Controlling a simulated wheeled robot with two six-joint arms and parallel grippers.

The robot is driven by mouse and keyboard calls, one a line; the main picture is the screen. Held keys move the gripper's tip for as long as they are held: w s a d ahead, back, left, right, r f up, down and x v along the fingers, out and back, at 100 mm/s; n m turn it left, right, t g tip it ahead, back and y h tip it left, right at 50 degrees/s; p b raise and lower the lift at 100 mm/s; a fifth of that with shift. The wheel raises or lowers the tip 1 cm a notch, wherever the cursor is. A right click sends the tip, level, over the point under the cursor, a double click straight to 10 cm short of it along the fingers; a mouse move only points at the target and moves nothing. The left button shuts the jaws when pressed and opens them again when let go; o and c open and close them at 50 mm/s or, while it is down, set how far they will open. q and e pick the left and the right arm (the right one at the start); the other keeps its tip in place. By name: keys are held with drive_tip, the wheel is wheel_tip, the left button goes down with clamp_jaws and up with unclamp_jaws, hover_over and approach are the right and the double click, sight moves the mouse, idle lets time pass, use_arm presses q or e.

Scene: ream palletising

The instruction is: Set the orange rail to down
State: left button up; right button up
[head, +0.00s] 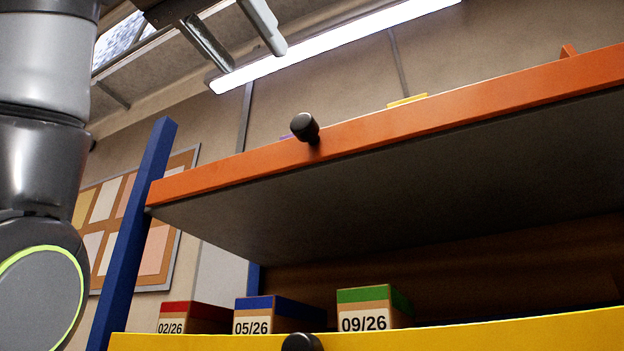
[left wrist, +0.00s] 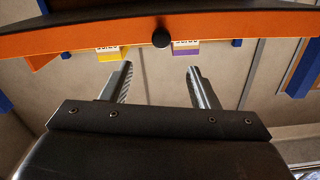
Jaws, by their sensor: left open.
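The orange rail (head: 430,115) runs along the front of the upper shelf, sloping up to the right in the head view. A black knob (head: 305,127) sticks out of its front face. In the left wrist view the orange rail (left wrist: 100,42) crosses the top, with its knob (left wrist: 160,39) near the middle. My left gripper (head: 254,57) is open and empty, above and left of the knob in the head view. In the left wrist view the knob lies beyond the gap between the fingertips (left wrist: 159,67), apart from them. My right gripper is in neither view.
A yellow rail (head: 480,335) with a black knob (head: 301,343) fronts the lower shelf. Behind it stand boxes with red (head: 190,311), blue (head: 280,310) and green (head: 375,301) tops. A blue post (head: 135,235) stands at left. Boxes on the upper shelf are mostly hidden.

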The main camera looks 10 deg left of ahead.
sight(300, 121)
use_arm(q)
drive_tip(key=p+x, duration=1.1)
drive_tip(key=x, duration=0.1)
drive_tip(key=shift+w+r+p, duration=0.15)
drive_tip(key=shift+w+p, duration=0.15)
drive_tip(key=shift+w, duration=0.1)
drive_tip(key=shift+p+x, duration=0.45)
drive_tip(key=shift+x, duration=0.45)
drive_tip(key=shift+w+d+f, duration=0.15)
drive_tip(key=shift+w+f, duration=0.05)
drive_tip(key=shift+w, duration=0.25)
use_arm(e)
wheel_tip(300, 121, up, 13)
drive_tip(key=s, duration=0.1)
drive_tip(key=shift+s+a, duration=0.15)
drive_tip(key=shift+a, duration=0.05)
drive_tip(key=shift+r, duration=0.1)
use_arm(q)
drive_tip(key=shift+s, duration=0.1)
clamp_jaws()
